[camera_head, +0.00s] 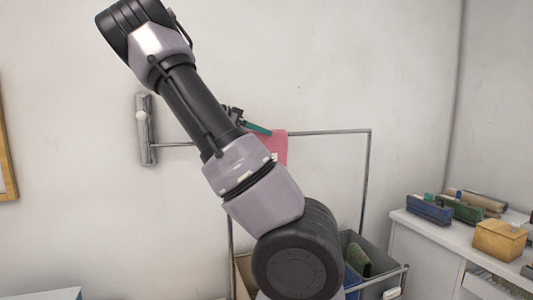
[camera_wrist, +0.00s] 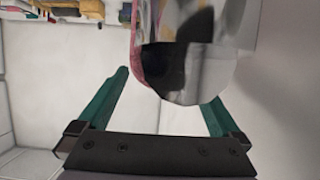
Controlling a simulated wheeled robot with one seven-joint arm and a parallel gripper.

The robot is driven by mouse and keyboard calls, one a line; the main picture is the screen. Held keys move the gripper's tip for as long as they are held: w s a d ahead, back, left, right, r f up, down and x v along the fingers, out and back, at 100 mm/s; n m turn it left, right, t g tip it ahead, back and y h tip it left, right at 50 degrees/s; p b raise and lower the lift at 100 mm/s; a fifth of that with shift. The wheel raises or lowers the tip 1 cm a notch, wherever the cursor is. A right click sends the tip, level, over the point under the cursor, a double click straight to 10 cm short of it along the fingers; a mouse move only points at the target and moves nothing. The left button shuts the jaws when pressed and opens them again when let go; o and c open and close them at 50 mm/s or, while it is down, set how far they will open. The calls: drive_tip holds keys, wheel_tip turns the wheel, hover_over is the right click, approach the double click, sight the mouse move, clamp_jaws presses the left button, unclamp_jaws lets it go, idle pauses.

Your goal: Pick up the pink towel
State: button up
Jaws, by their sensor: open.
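The pink towel (camera_head: 279,147) hangs from a thin metal rail (camera_head: 320,132) in front of the wall in the head view. My arm hides its left part. My gripper (camera_head: 257,129) shows only as a teal finger beside the towel's upper edge. In the wrist view my gripper (camera_wrist: 168,87) is open, its two teal fingers apart. A shiny grey rounded shape reaches down between and beyond the fingers; I cannot tell what it is. A narrow pink strip, apparently the towel (camera_wrist: 137,52), runs along its left edge. I cannot tell whether the fingers touch the towel.
The rail belongs to a metal frame, with a grey bin (camera_head: 368,250) holding dark items low down. A white cabinet (camera_head: 425,232) at the right carries several boxes, including a tan box (camera_head: 500,240). A metal wall fixture (camera_head: 146,130) is left of the rail. The upper wall is bare.

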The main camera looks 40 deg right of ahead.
drive_tip(key=shift+d+f, duration=0.1)
drive_tip(key=shift+d, duration=0.1)
clamp_jaws()
idle(0.3)
